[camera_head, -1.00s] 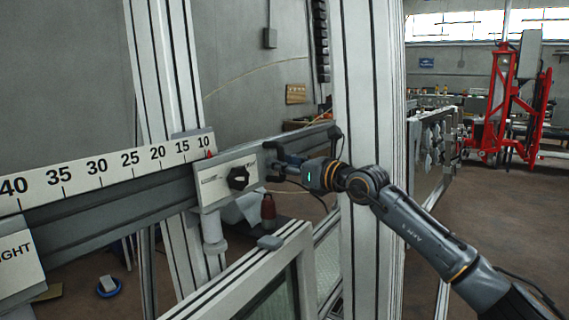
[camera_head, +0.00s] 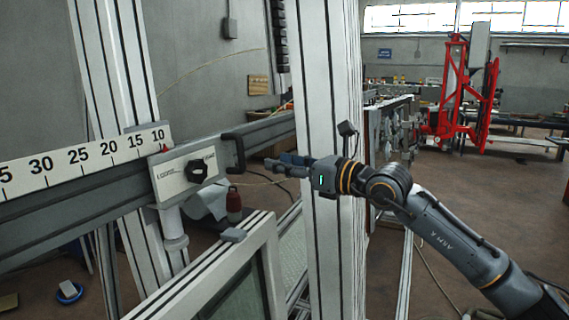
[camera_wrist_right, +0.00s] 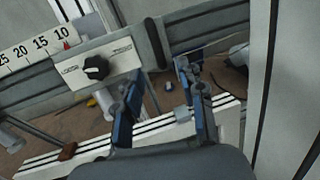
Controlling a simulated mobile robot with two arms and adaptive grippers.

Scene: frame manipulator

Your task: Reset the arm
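My right gripper (camera_head: 275,165) is empty, just right of the black handle (camera_head: 233,153) on the sliding carriage, with a small gap between them in the head view. The right wrist view shows its two blue-padded fingers (camera_wrist_right: 157,75) spread apart with nothing between them. The handle also shows there, beyond the fingertips (camera_wrist_right: 158,42). The carriage has a pale plate (camera_head: 173,180) with a black knob (camera_head: 197,171). A red pointer (camera_head: 164,148) sits near 10 on the white number scale (camera_head: 85,158). My left gripper is not in view.
A white upright profile (camera_head: 325,210) stands close behind my right gripper and forearm. A glass-panelled frame (camera_head: 215,280) lies below the rail.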

